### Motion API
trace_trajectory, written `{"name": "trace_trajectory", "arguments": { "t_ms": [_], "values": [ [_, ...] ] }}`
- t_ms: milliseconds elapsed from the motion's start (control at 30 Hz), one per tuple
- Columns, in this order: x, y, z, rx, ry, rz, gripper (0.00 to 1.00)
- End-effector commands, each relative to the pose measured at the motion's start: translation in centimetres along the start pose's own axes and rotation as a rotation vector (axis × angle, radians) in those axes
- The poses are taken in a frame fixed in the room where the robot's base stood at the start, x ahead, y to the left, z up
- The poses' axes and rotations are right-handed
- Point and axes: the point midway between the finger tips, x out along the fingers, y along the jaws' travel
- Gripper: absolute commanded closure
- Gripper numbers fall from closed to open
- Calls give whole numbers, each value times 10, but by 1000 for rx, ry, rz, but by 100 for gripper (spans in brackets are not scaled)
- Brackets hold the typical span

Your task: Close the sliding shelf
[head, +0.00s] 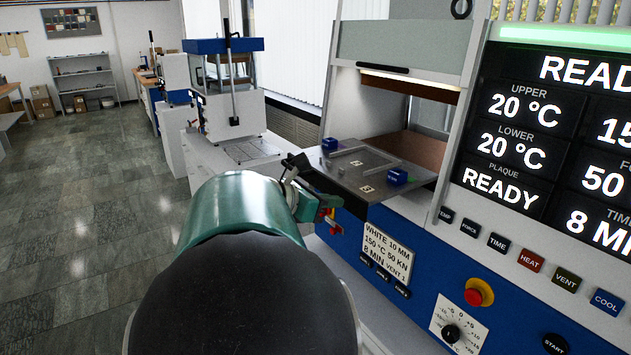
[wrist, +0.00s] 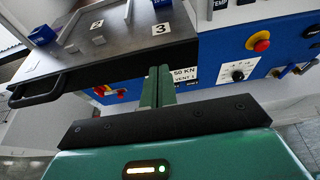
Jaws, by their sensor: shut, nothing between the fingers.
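The sliding shelf (head: 345,182) is a grey metal plate pulled out of the press opening, with numbered marks and blue blocks on top. In the wrist view the shelf (wrist: 118,50) fills the upper left, and its black bar handle (wrist: 38,95) is on the front edge at the left. My gripper (wrist: 159,75) is shut and empty, with its green fingers in front of the shelf's front edge, to the right of the handle. I cannot tell whether they touch the edge. In the head view my arm hides part of the shelf's near side.
The press has a raised front guard (head: 405,45) above the opening. Its blue control panel has a red stop button (head: 478,292) and a dial (head: 452,333). A second press (head: 225,95) stands behind on the left. The tiled floor (head: 90,190) at the left is clear.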

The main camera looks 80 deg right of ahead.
Motion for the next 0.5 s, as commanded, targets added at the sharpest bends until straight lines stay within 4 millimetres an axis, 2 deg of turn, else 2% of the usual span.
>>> {"name": "trace_trajectory", "arguments": {
  "t_ms": [500],
  "values": [
    [5,0,2,0,0,-1,100]
  ]
}}
